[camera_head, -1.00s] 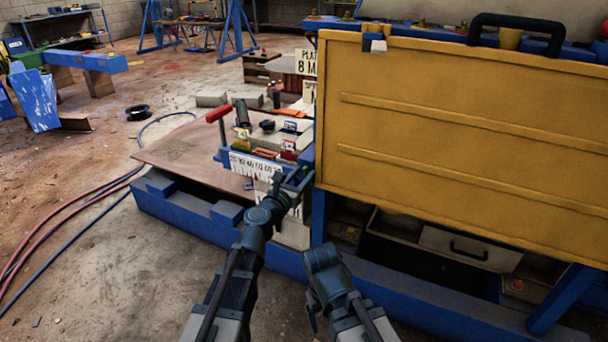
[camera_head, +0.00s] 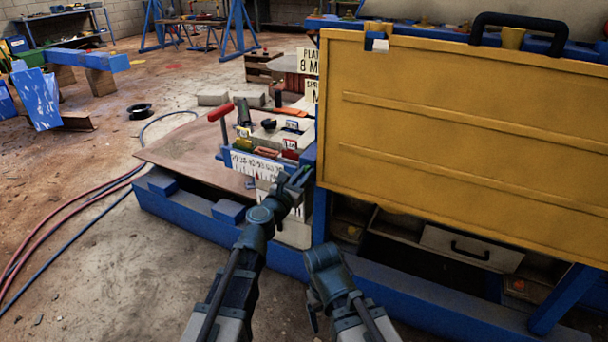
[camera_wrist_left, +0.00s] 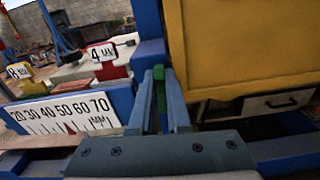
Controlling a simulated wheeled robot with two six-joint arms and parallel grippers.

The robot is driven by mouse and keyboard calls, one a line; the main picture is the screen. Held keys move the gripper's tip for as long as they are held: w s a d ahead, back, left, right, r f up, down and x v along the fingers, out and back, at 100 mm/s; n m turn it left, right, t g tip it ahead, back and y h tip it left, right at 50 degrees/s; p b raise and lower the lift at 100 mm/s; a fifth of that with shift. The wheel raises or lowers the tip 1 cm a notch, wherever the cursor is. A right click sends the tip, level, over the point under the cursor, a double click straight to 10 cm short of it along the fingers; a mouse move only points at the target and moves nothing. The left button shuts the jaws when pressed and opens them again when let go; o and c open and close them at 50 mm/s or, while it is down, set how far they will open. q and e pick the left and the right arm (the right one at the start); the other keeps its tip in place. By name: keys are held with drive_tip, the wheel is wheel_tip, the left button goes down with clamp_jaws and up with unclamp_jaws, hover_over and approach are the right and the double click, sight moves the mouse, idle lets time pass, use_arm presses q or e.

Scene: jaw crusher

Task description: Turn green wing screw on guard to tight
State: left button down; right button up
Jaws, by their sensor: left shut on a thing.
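The yellow guard (camera_head: 460,140) stands as a large upright panel on the right of the head view. My left gripper (camera_head: 301,174) is at its left edge, by a blue post. In the left wrist view, the gripper's fingers (camera_wrist_left: 159,84) are shut on a narrow green piece, the green wing screw (camera_wrist_left: 159,90). The fingers cover most of the screw, so its turn angle is hard to tell. My right arm shows at the bottom centre of the head view, but its gripper cannot be made out.
A white scale plate (camera_wrist_left: 65,115) marked in MM is left of the screw. Small numbered tags, one 4 MM (camera_wrist_left: 103,53), stand behind it. A red-handled lever (camera_head: 221,111) is farther left. An open drawer (camera_head: 470,248) sits below the guard. Hoses (camera_head: 70,228) lie on the floor at left.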

use_arm(q)
drive_tip(key=shift+s+d+f+m+b, duration=0.15)
drive_tip(key=shift+d+f+m+b, duration=0.1)
drive_tip(key=shift+m, duration=2.55)
drive_tip(key=shift+s+d+f+m+b, duration=0.1)
drive_tip(key=shift+d+f+m+b, duration=0.15)
drive_tip(key=shift+m, duration=2.55)
drive_tip(key=shift+s+d+f+m+b, duration=0.2)
drive_tip(key=shift+f+m+b, duration=0.1)
drive_tip(key=shift+m, duration=2.5)
drive_tip(key=c, duration=0.9)
unclamp_jaws()
drive_tip(key=shift+w, duration=0.1)
